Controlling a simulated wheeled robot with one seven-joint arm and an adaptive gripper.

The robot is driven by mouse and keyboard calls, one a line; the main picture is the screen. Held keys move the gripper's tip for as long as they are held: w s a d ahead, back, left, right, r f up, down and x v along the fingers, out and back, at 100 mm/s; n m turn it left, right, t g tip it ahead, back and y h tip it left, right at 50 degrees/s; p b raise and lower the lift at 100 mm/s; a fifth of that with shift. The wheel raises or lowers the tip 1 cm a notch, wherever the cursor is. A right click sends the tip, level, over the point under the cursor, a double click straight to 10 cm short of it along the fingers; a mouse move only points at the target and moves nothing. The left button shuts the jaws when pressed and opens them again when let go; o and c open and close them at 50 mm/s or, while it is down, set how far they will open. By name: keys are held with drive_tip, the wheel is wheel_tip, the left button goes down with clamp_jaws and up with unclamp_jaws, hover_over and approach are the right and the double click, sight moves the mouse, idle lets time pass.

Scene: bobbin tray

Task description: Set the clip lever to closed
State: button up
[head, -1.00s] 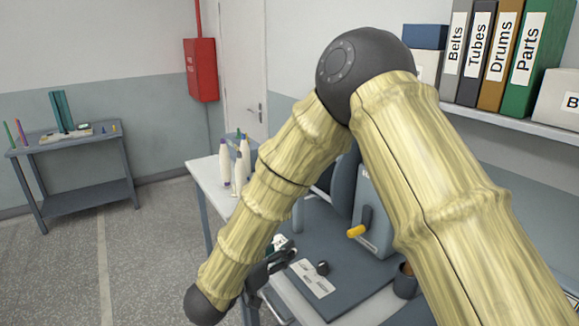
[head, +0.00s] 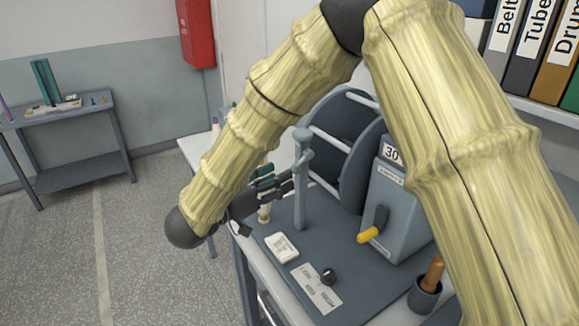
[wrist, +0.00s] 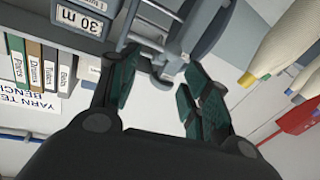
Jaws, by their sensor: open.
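My gripper (head: 280,183) is open, left of the upright grey post (head: 301,190) on the bench machine, with its fingers towards the post. In the wrist view, the dark green finger pads of my gripper (wrist: 160,85) stand apart, with the grey post's end (wrist: 163,68) seen between and beyond them. Contact cannot be told. The grey machine housing (head: 392,208) has a yellow-handled lever or crank (head: 370,234). A black knob (head: 328,276) sits by a printed label card (head: 313,287). I cannot tell for sure which part is the clip lever.
The dark reel (head: 350,130) with pale bars stands behind the post. A white pad (head: 282,248) lies on the base plate (head: 300,255). A wooden-handled tool stands in a dark cup (head: 424,294). In the wrist view, pale yarn bobbins (wrist: 285,45) are on the right.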

sight(293, 170)
drive_tip(key=x, duration=0.3)
drive_tip(key=f+p+x, duration=0.1)
drive_tip(key=x, duration=0.1)
drive_tip(key=shift+w, duration=0.55)
drive_tip(key=shift+w+f, duration=0.3)
drive_tip(key=shift+w, duration=0.3)
drive_tip(key=shift+s+r, duration=0.2)
drive_tip(key=shift+s, duration=0.1)
drive_tip(key=c, duration=1)
